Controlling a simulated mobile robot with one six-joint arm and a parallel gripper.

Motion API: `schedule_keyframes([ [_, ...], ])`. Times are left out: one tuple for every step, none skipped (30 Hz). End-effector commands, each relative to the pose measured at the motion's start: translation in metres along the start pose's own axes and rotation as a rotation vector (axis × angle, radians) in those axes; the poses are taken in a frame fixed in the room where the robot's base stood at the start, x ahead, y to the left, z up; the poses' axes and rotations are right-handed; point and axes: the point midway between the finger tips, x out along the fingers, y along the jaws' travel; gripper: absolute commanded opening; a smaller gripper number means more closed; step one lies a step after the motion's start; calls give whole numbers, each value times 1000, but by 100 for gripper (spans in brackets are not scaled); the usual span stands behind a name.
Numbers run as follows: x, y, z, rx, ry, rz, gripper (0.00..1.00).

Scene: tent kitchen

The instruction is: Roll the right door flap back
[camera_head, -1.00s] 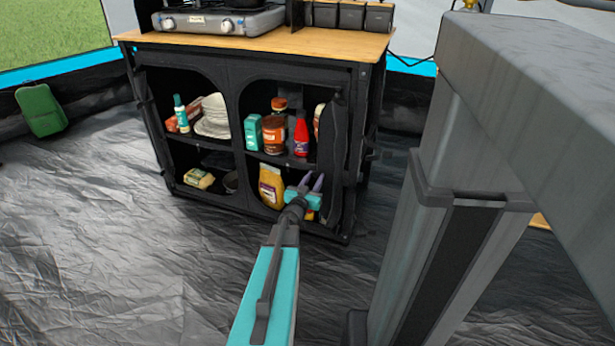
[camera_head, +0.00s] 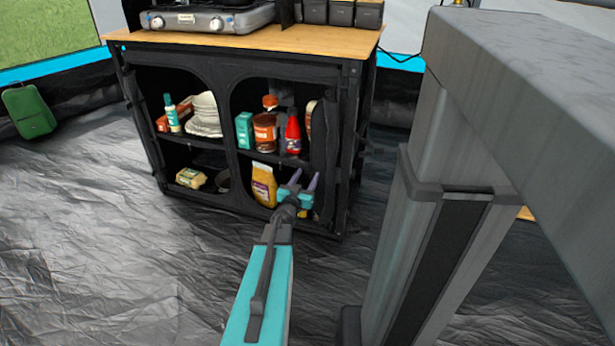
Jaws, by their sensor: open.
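The black fabric kitchen cabinet (camera_head: 240,160) stands ahead with two arched openings and shelves. Its right door flap (camera_head: 331,150) shows as a narrow dark strip along the right side of the right opening; its lower part is hard to tell from the frame. My gripper (camera_head: 301,181) is open and in front of the lower right compartment, left of the flap's lower part. I cannot tell whether a finger touches anything. My gripper partly hides the goods behind it, beside a yellow pouch (camera_head: 263,186).
On the upper right shelf stand a teal box (camera_head: 244,131), a brown jar (camera_head: 264,133) and a red bottle (camera_head: 293,135). A stove (camera_head: 208,18) sits on the wooden top.

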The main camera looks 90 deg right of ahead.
Motion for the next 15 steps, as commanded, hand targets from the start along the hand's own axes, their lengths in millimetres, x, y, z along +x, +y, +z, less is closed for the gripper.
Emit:
schedule_keyframes([
  [-4,0,-1,0,0,0,47],
  [-7,0,-2,0,0,0,47],
  [-10,0,-2,0,0,0,47],
  [-13,0,-2,0,0,0,47],
  [-16,1,-2,0,0,0,47],
  [-20,1,-2,-1,-1,-1,47],
  [-24,1,-2,0,-1,-1,47],
  [-28,1,-2,0,-2,-1,47],
  [-33,1,-2,0,-2,-1,47],
  [-36,1,-2,0,-1,-1,47],
  [-40,1,-2,0,-1,-1,47],
  [-45,1,-2,0,-1,-1,47],
  [-49,2,-2,0,-2,-1,47],
  [-53,2,-2,0,-2,-1,47],
  [-58,2,-2,0,-3,-1,47],
])
